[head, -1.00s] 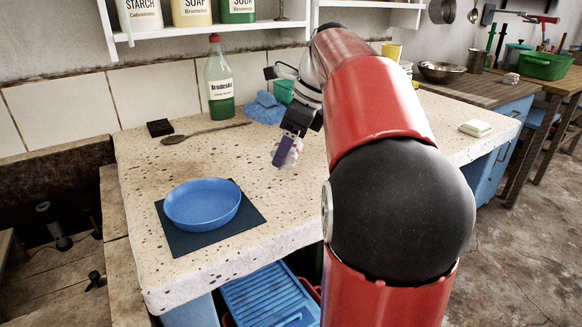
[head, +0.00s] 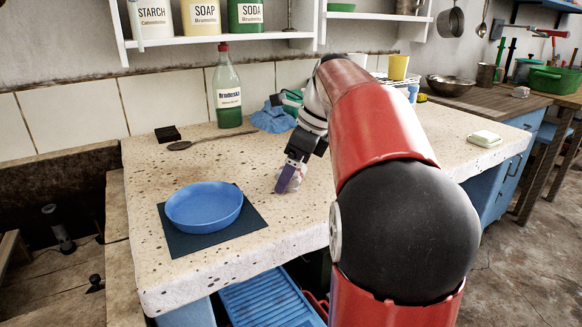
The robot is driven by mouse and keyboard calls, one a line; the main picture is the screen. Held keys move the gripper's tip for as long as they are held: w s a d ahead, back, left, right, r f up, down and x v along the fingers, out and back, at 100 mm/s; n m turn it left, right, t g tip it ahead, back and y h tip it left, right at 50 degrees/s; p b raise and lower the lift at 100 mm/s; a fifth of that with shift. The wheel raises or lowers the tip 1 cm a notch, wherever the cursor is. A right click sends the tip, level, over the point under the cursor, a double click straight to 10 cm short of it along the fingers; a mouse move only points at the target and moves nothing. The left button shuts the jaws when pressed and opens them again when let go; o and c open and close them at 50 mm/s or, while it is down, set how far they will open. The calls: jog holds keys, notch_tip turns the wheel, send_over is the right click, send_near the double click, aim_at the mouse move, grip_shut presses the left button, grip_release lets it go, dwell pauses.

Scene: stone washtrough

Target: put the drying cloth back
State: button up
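A crumpled blue cloth (head: 272,119) lies at the back of the speckled stone counter (head: 300,215), beside a green bottle; I take it for the drying cloth. My gripper (head: 288,181) points down over the middle of the counter, in front of the cloth and to the right of a blue dish. It is apart from the cloth. Its purple finger shows, with a pale part beside it. The finger gap is too small and turned away to tell whether it is open or holds anything.
The blue dish (head: 204,206) sits on a dark mat (head: 180,244). The bottle (head: 228,92), a wooden spoon (head: 200,141) and a dark block (head: 167,133) stand or lie behind. A soap-like block (head: 484,138) lies right. The counter between dish and gripper is clear.

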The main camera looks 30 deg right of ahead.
jog(key=p+v, duration=0.2)
jog(key=v, duration=1)
jog(key=shift+r+p, duration=0.2)
jog(key=shift+p, duration=0.1)
